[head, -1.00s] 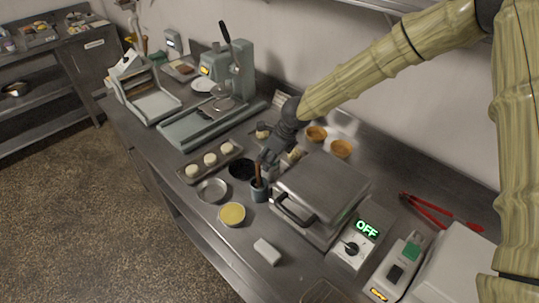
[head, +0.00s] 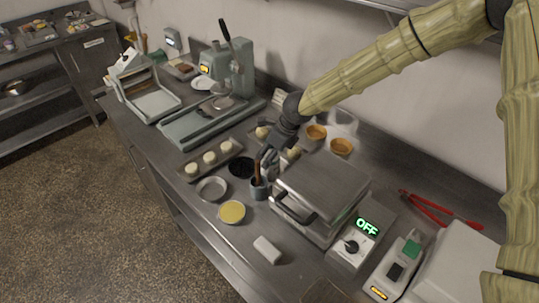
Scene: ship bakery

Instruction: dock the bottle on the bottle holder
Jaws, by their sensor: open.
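My gripper (head: 267,160) hangs from the dark wrist over the middle of the counter, beside the closed press. It is open, its fingers pointing down just behind a grey cup (head: 259,190) with a brown stick-like handle (head: 257,172) standing in it. The fingers overlap the handle in this view; I cannot tell whether they touch it. I cannot clearly make out a bottle or a bottle holder; the wrist and fingers hide part of the counter behind them. A dark round dish (head: 241,167) lies left of the cup.
The press (head: 322,185) with its front handle stands right of my gripper. A tray (head: 190,172) of white rounds, a metal bowl (head: 211,189), a yellow-filled bowl (head: 232,212) and a white block (head: 267,250) lie along the front. Red tongs (head: 430,207) lie at right.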

